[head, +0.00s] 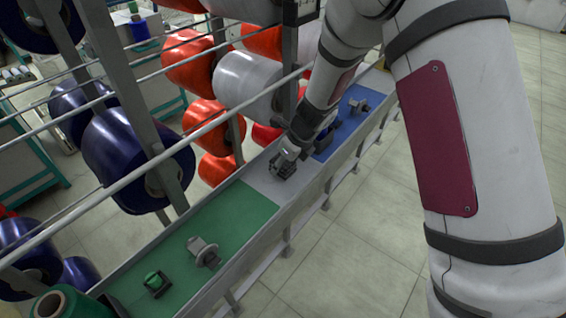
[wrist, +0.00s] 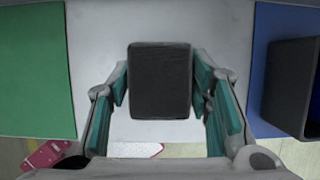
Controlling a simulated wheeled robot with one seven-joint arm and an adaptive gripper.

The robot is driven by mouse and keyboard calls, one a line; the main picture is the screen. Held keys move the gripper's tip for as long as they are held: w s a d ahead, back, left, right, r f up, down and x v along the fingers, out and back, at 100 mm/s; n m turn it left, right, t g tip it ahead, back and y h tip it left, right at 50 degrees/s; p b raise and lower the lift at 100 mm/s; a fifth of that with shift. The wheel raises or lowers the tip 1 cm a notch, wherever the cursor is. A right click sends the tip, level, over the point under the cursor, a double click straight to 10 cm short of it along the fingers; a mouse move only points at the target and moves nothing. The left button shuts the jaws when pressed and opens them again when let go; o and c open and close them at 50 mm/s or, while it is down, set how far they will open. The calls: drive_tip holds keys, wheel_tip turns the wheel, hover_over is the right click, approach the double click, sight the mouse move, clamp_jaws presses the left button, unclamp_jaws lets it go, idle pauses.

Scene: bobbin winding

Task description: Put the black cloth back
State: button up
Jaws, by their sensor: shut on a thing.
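The black cloth (wrist: 160,80) shows in the wrist view as a dark, flat-topped, folded block. My gripper (wrist: 160,84) has its teal-padded fingers on the left and right sides of it, shut on it. In the head view my gripper (head: 284,165) is low over the bare grey stretch of the narrow bench, between the green mat (head: 238,205) and the blue mat (head: 345,122). The cloth is hard to make out between the fingers there. I cannot tell whether it touches the bench.
A dark open box (wrist: 296,85) stands on the blue mat, right of my gripper. A grey winder part (head: 203,251) and a small holder with a green bobbin (head: 156,282) are on the green mat. A rail and large spools line the left. Floor is clear on the right.

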drive_tip(key=shift+f, duration=0.1)
drive_tip(key=o, duration=1.2)
